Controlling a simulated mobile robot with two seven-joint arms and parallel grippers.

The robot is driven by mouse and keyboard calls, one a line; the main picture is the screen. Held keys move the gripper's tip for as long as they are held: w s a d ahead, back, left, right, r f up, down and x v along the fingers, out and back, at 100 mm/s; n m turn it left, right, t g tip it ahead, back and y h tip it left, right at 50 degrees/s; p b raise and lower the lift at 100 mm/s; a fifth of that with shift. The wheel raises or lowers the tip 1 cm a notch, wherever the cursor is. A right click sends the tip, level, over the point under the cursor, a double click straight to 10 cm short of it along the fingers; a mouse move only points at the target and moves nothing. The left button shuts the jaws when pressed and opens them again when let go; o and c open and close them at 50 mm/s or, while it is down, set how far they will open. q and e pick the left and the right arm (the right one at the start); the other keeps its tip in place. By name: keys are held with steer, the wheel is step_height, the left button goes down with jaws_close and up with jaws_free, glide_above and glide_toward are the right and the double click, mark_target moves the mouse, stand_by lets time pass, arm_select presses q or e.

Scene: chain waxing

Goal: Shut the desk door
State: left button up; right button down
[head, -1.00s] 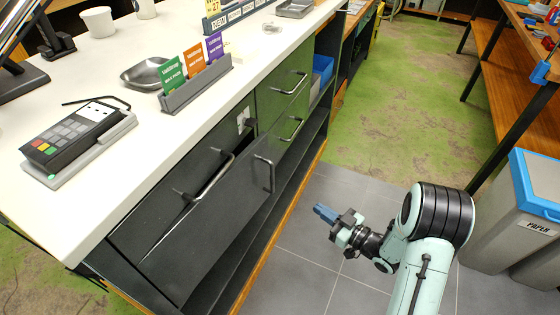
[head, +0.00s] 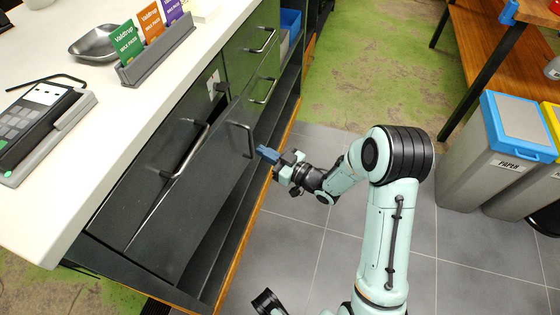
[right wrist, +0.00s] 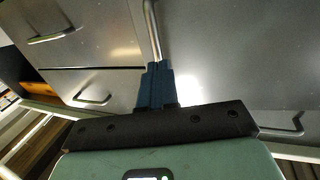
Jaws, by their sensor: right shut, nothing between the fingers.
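The desk door (head: 195,200) is a dark grey panel on the desk's front, standing ajar. Its far edge is out from the desk front, with a dark gap behind it at the top. Its bar handle (head: 243,140) is near that edge. My right gripper (head: 268,153) is just right of the handle, its blue fingers together and empty, pointing at the door. In the right wrist view the shut fingers (right wrist: 155,86) are in line with the end of the handle bar (right wrist: 152,30); I cannot tell whether they touch.
The white desktop (head: 110,125) holds a card terminal (head: 40,120), a metal dish (head: 95,42) and a card rack (head: 155,50). Drawers with bar handles (head: 262,40) are further along. Grey floor (head: 300,240) is free right of the desk; a paper bin (head: 490,150) stands at right.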

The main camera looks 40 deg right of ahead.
arm_select(q)
steer(key=shift+w+a+f, duration=0.1)
steer(key=shift+w, duration=0.1)
arm_select(e)
steer(key=shift+w+a, duration=0.15)
steer(key=shift+w, duration=0.65)
